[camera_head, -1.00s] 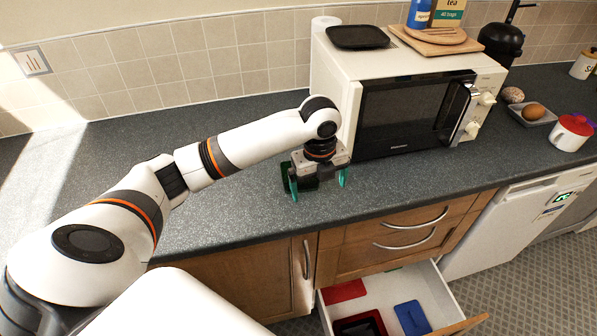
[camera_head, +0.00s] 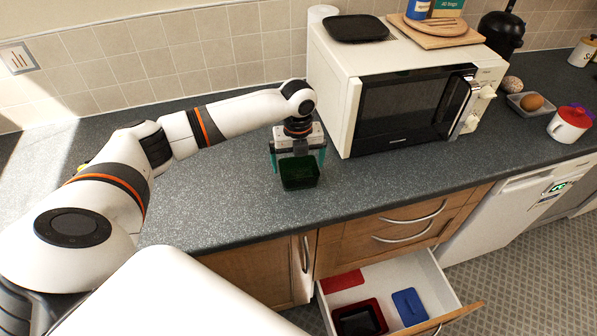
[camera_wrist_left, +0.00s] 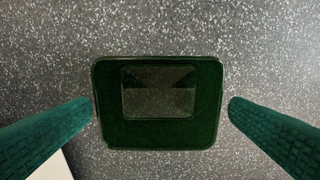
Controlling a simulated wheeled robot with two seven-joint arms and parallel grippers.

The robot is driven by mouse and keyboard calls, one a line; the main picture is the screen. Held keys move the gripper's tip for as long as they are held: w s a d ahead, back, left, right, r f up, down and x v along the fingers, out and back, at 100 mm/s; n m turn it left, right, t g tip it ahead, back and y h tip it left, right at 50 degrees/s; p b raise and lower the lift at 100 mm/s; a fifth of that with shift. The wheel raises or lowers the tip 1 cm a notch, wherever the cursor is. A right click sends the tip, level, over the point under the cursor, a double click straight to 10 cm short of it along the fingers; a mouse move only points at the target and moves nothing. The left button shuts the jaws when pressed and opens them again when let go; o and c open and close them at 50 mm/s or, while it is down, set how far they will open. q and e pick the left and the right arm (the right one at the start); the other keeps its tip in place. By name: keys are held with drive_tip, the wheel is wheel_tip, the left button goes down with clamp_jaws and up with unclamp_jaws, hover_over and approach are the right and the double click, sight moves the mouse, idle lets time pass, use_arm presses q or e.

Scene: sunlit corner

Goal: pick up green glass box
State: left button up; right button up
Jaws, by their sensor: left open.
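The green glass box (camera_head: 299,173) is a small dark green open box on the grey worktop, left of the microwave. My left gripper (camera_head: 298,164) is open above and just behind it in the head view, pointing down. In the left wrist view the box (camera_wrist_left: 158,136) lies between the two green fingers (camera_wrist_left: 161,106), one on each side, with small gaps. The fingers do not appear to touch it. My right gripper is not in view.
A white microwave (camera_head: 334,93) stands close to the right of my left gripper. Below the worktop (camera_head: 230,205) a drawer (camera_head: 440,283) is open, with a dark red box (camera_head: 383,318) and a blue item (camera_head: 410,306) inside. The worktop left of the box is clear.

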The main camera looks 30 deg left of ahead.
sight(298, 168)
use_arm(q)
drive_tip(key=shift+f, duration=1.65)
drive_tip(key=shift+c, duration=0.2)
drive_tip(key=c, duration=0.8)
